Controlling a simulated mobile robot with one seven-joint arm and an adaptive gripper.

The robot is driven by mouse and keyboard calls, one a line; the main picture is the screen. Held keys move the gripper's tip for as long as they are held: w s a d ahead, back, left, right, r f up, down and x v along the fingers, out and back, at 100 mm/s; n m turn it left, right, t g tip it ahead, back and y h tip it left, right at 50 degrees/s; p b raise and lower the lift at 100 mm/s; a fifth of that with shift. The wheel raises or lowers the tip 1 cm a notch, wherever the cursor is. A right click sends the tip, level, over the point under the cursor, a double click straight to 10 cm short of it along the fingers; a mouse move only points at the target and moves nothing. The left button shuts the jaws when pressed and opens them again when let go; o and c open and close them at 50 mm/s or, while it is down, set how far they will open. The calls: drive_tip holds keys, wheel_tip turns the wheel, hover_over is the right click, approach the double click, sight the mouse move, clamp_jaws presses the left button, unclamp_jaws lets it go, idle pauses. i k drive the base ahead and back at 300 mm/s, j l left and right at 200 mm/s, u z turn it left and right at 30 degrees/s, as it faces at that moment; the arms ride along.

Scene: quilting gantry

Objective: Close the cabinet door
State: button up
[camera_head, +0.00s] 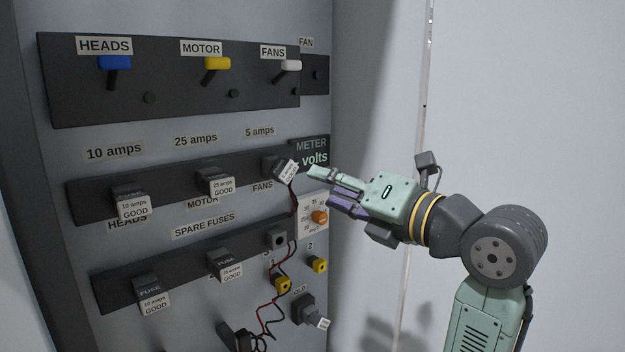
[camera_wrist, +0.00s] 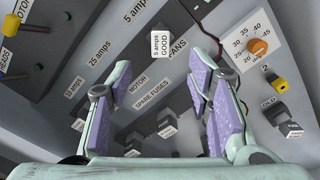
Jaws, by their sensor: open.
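The cabinet's grey back panel (camera_head: 225,140) is exposed and carries labelled switches and fuses. A large pale upright panel (camera_head: 530,110) stands at the right in the head view, with a narrow vertical strip along it. It may be the cabinet door, but I cannot tell it surely from a side wall. My gripper (camera_head: 325,188) is open in front of the panel, near the 5 amps fuse (camera_head: 285,170). In the wrist view my gripper (camera_wrist: 162,72) has its fingers apart, holding nothing, and that fuse (camera_wrist: 161,44) appears beyond the fingertips.
Blue (camera_head: 115,63), yellow (camera_head: 217,64) and white (camera_head: 291,66) switches stick out along the top. Fuses project below. Thin red and black wires (camera_head: 268,310) hang near the meter dial (camera_head: 320,216). A fuse (camera_head: 309,312) sits by the OLD label.

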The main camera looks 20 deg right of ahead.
sight(525, 107)
drive_tip(key=k+l, duration=0.25)
drive_tip(key=k, duration=0.2)
drive_tip(key=k+l, duration=0.25)
drive_tip(key=k, duration=0.25)
